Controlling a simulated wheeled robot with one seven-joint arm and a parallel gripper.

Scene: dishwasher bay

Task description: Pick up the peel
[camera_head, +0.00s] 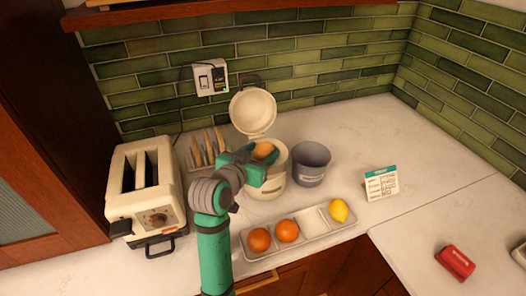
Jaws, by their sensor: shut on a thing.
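The peel (263,149) is a small rounded tan-orange piece. My gripper (261,158) is shut on it, with the teal fingers around its sides. It is at the mouth of a cream bin (274,182) with its round lid (253,110) raised. I cannot tell whether the peel is inside the opening or just above it. The fingers hide part of the peel and part of the bin's rim.
A grey cup (311,163) stands right of the bin. A toaster (146,187) and a rack (204,150) stand left. A card (380,183) and red object (455,263) are farther right. The back-right counter is clear.

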